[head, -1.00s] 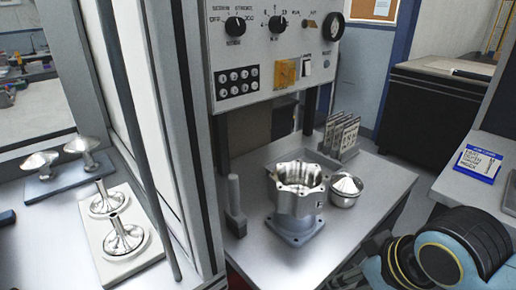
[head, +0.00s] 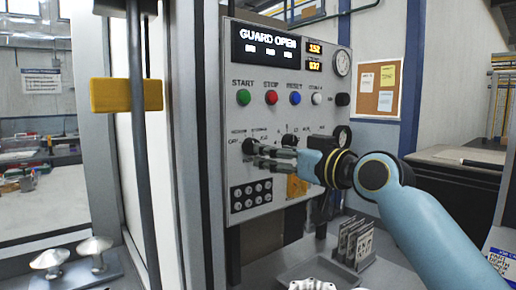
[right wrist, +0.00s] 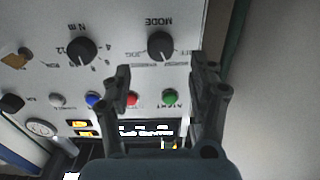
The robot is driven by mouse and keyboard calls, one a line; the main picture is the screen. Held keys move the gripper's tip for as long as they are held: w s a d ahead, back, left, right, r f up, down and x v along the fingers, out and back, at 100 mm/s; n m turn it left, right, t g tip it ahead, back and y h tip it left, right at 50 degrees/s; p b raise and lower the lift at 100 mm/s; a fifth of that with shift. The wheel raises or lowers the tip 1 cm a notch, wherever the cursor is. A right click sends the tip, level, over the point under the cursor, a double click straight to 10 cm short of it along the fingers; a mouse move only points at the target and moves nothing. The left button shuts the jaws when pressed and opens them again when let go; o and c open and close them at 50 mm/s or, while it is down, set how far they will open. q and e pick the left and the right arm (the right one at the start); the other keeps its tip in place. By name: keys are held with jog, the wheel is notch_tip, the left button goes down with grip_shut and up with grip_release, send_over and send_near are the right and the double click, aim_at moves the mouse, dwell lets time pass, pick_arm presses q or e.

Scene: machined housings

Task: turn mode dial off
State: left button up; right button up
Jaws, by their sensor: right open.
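The mode dial (right wrist: 160,45) is a round black knob on the white control panel; the right wrist view shows it upside down, under the word MODE. In the head view the dial (head: 248,146) is partly behind my fingers. My right gripper (head: 262,155) is at the panel front, its fingers pointing at the dial. In the right wrist view the gripper (right wrist: 162,67) is open and empty, with the dial ahead between its fingertips. Contact cannot be told. My left gripper is not in view.
A second dial (right wrist: 81,52), marked N m, sits beside the mode dial. Coloured push buttons (head: 271,97) line the panel under a display reading GUARD OPEN (head: 268,42). A dark vertical bar with a yellow block (head: 110,95) stands left of the panel. Upright cards (head: 355,242) stand below.

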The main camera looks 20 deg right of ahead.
aim_at(252, 147)
jog(key=p+x, duration=0.1)
jog(key=x, duration=0.5)
jog(key=shift+w, duration=0.25)
jog(key=shift+a+f, duration=0.1)
jog(key=c, duration=1.2)
jog(key=shift+o, duration=0.2)
jog(key=shift+n+b, duration=4.5)
jog(key=shift+b, duration=0.45)
